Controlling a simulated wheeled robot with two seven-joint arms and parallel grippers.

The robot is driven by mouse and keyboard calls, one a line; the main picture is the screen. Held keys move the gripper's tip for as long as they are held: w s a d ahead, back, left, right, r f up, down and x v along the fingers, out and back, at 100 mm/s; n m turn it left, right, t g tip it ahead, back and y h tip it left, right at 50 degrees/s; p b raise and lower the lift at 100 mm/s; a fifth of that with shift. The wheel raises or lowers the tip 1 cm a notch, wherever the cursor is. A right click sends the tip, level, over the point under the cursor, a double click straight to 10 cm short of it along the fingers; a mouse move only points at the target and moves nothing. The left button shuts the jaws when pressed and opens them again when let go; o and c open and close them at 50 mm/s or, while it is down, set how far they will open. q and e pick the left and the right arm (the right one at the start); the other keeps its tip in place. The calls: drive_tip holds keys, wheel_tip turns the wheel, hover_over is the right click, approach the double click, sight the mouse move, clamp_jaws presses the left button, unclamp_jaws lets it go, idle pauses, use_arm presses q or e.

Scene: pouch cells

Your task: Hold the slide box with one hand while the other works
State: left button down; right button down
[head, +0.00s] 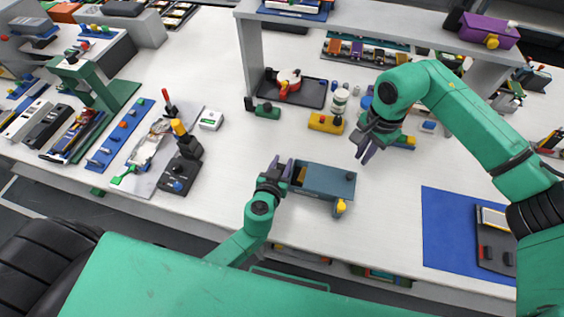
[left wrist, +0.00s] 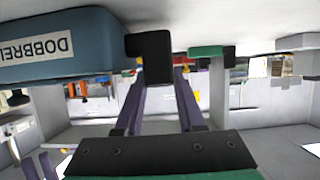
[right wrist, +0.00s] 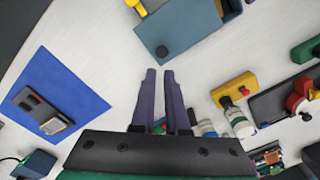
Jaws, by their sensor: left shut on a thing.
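The slide box (head: 325,180) is a blue-grey box near the front middle of the table, with a dark knob on top at its right end. A yellow-tan part shows in the opening at its left end. My left gripper (head: 283,168) is at that end. In the left wrist view its fingers (left wrist: 160,85) close on a black block (left wrist: 150,45) beside the labelled wall of the box (left wrist: 60,45). My right gripper (head: 363,146) is above the table, behind and right of the box. In the right wrist view its fingers (right wrist: 161,95) are narrowly apart and empty.
A yellow block (head: 325,123) and a white-and-green cylinder (head: 340,100) stand behind the box. A black tray (head: 297,95) with a red item is further back. A blue mat (head: 450,240) lies at the right.

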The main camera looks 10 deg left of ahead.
sight(341, 178)
drive_tip(key=d+f+m, duration=0.1)
drive_tip(key=f, duration=0.2)
drive_tip(key=d+f+m, duration=0.1)
drive_tip(key=f, duration=0.2)
drive_tip(key=d+f+m, duration=0.1)
drive_tip(key=f, duration=0.3)
drive_tip(key=shift+s+m, duration=0.1)
drive_tip(key=shift+m, duration=0.3)
drive_tip(key=shift+a, duration=0.15)
idle(1.4)
drive_tip(key=shift+a, duration=2.65)
drive_tip(key=shift+d+r, duration=0.3)
drive_tip(key=shift+r, duration=0.7)
drive_tip(key=shift+d+r, duration=0.25)
drive_tip(key=shift+r, duration=0.7)
drive_tip(key=shift+d+r, duration=0.3)
drive_tip(key=shift+r, duration=0.7)
